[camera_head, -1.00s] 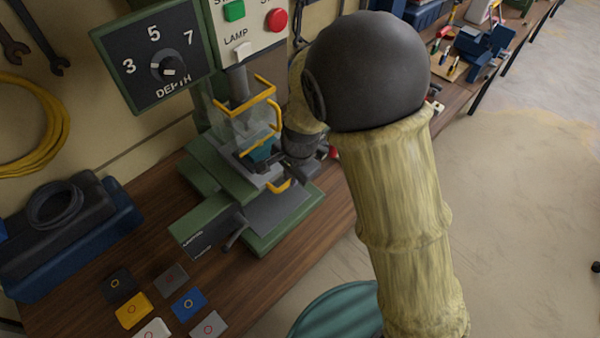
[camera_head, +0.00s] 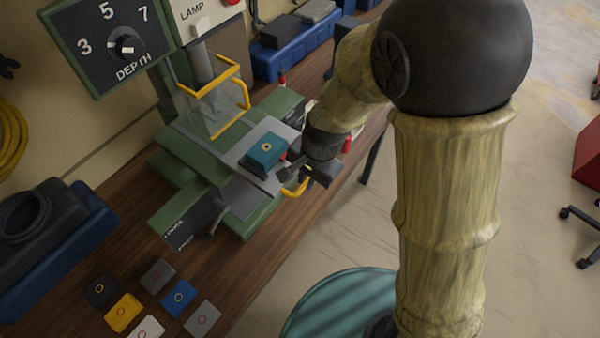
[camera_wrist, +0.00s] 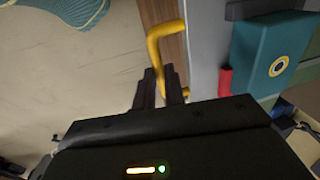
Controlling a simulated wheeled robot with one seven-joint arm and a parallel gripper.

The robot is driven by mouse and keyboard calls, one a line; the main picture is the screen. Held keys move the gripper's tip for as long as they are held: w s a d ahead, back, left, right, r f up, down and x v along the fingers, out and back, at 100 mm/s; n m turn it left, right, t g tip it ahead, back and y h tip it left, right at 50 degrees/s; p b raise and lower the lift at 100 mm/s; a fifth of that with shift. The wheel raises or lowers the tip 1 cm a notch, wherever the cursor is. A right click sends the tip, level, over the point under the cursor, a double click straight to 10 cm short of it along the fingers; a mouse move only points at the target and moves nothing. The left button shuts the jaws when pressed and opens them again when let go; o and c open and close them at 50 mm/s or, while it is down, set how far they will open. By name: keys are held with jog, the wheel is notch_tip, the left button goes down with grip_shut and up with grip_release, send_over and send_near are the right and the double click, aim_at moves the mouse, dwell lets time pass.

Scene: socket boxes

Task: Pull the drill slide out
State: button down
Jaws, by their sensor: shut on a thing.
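The drill slide (camera_head: 236,154) is a grey plate on the green drill press base, drawn out toward the front right, clear of the guard. A teal box with a yellow ring mark (camera_head: 264,158) sits on it and also shows at the right of the wrist view (camera_wrist: 272,55). The slide's yellow handle (camera_head: 293,191) is at its front edge. My gripper (camera_head: 297,175) is at this handle, its fingers shut on the bar. In the wrist view the handle (camera_wrist: 156,45) passes between the dark fingertips (camera_wrist: 160,88).
The clear guard with yellow edging (camera_head: 208,103) stands behind the slide. The depth panel (camera_head: 108,45) is upper left. Several coloured tiles (camera_head: 180,297) lie on the wooden bench at front left. A teal round top (camera_head: 335,305) is below; open floor lies right.

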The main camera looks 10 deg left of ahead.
jog(key=shift+s+d, duration=0.1)
jog(key=c, duration=1.5)
grip_release()
jog(key=shift+r, duration=0.1)
jog(key=d+r, duration=0.1)
jog(key=r, duration=0.4)
jog(key=d+r, duration=0.1)
jog(key=r, duration=0.5)
jog(key=s+r, duration=0.1)
jog(key=r, duration=0.5)
jog(key=shift+s+d, duration=0.1)
jog(key=shift+d, duration=0.3)
